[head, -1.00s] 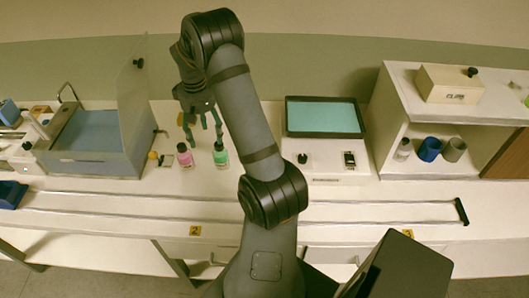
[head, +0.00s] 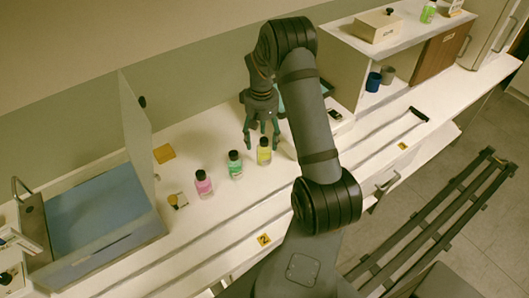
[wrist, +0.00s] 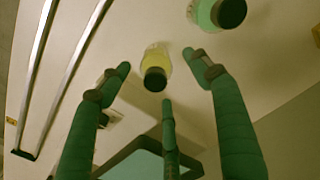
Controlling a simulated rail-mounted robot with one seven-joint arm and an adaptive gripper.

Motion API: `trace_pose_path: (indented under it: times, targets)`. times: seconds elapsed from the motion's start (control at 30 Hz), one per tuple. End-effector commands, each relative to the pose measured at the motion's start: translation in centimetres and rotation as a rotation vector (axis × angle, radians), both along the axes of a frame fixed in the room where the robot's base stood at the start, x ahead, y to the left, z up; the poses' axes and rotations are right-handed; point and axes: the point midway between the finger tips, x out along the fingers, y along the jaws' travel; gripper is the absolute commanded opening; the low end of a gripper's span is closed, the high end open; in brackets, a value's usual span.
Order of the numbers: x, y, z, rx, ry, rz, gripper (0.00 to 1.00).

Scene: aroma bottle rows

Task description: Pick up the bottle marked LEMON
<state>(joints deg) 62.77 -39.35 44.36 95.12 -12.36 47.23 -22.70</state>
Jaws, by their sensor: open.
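A yellow bottle (head: 264,152) with a black cap stands upright on the counter at the right of a short row; its marking is not readable. A green bottle (head: 235,165) and a pink bottle (head: 203,184) stand to its left. My gripper (head: 262,138) is open and empty, its fingers pointing down just above and behind the yellow bottle. In the wrist view the yellow bottle (wrist: 156,60) lies between my gripper's (wrist: 158,78) spread fingers, with no clear contact. The green bottle (wrist: 206,14) is at the top edge there.
A blue basin (head: 95,212) with a clear upright panel (head: 138,125) stands at the left. A yellow block (head: 164,153) lies behind the row. A shelf unit (head: 345,50) stands at the right. A rail runs along the counter's front. Something pale beside the yellow bottle is partly hidden by my arm.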

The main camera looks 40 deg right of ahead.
Motion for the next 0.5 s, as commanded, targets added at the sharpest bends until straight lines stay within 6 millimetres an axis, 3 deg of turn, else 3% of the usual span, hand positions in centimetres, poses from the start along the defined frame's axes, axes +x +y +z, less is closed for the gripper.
trace_pose_path:
  times: [0.2, 0.5]
  targets:
    - [-0.2, -0.2, -1.5, 0.001, 0.002, -0.001, 0.63]
    - [-0.4, -0.5, -5.3, 0.001, 0.000, -0.001, 0.63]
